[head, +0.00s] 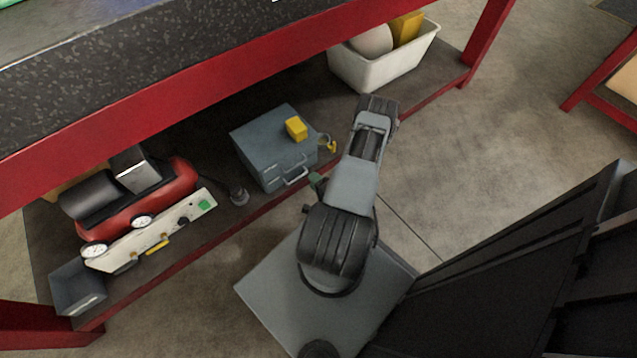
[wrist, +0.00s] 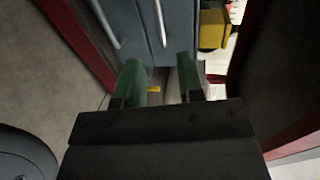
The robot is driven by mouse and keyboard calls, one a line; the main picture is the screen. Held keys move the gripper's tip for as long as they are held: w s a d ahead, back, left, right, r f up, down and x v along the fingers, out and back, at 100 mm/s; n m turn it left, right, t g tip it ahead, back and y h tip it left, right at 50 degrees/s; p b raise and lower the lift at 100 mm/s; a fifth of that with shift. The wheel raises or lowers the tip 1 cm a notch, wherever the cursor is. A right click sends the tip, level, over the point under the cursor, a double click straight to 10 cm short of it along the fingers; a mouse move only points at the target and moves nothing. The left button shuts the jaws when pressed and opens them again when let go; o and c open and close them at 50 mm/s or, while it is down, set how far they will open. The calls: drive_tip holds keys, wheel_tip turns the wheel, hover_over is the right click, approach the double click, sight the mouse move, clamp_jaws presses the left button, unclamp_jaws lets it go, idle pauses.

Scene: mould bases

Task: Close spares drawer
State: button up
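A blue-grey metal drawer box (head: 265,140) stands on the lower shelf of the bench, with pale bar handles on its front (head: 296,177). In the wrist view its front (wrist: 138,12) fills the top, with two pale handles and a seam between two panels. Which panel is the spares drawer, and how far it stands out, I cannot tell. My gripper (head: 317,183) is low beside the right front of the box. In the wrist view its green fingers (wrist: 163,85) are apart with nothing held between them, just short of the front.
A yellow block (head: 296,128) sits on the box and a yellow padlock-like thing (head: 328,145) is at its right side. A red compressor (head: 135,205) is to the left, and a white bin (head: 385,65) to the right. The red shelf edge (head: 430,97) runs below my arm.

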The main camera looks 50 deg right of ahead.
drive_tip(key=shift+v, duration=1.05)
drive_tip(key=w+a+r+n+g+y+p, duration=0.3)
drive_tip(key=a+r+n+y+p, duration=0.15)
drive_tip(key=r, duration=0.75)
drive_tip(key=w+a+r+n+g+y+p, duration=0.35)
drive_tip(key=a+r+y+p, duration=0.2)
drive_tip(key=r, duration=0.55)
drive_tip(key=w+a+r+n+g+y+p, duration=0.2)
drive_tip(key=a+r+n+y+p, duration=0.25)
drive_tip(key=r, duration=0.75)
drive_tip(key=s+a+r+n+g+h+p, duration=0.1)
drive_tip(key=r+h+p, duration=0.3)
drive_tip(key=r, duration=0.7)
drive_tip(key=s+a+r+n+g+h+p, duration=0.1)
drive_tip(key=s+a+r+n+h+p, duration=0.2)
drive_tip(key=r+p, duration=0.3)
drive_tip(key=s+a+r+n+g+h+p, duration=0.1)
drive_tip(key=r+h+p, duration=0.4)
drive_tip(key=r, duration=1.2)
drive_tip(key=s+a+n+p, duration=0.1)
drive_tip(key=s+n, duration=0.1)
drive_tip(key=shift+s, duration=0.35)
drive_tip(key=shift+r+g, duration=0.15)
drive_tip(key=shift+g, duration=0.1)
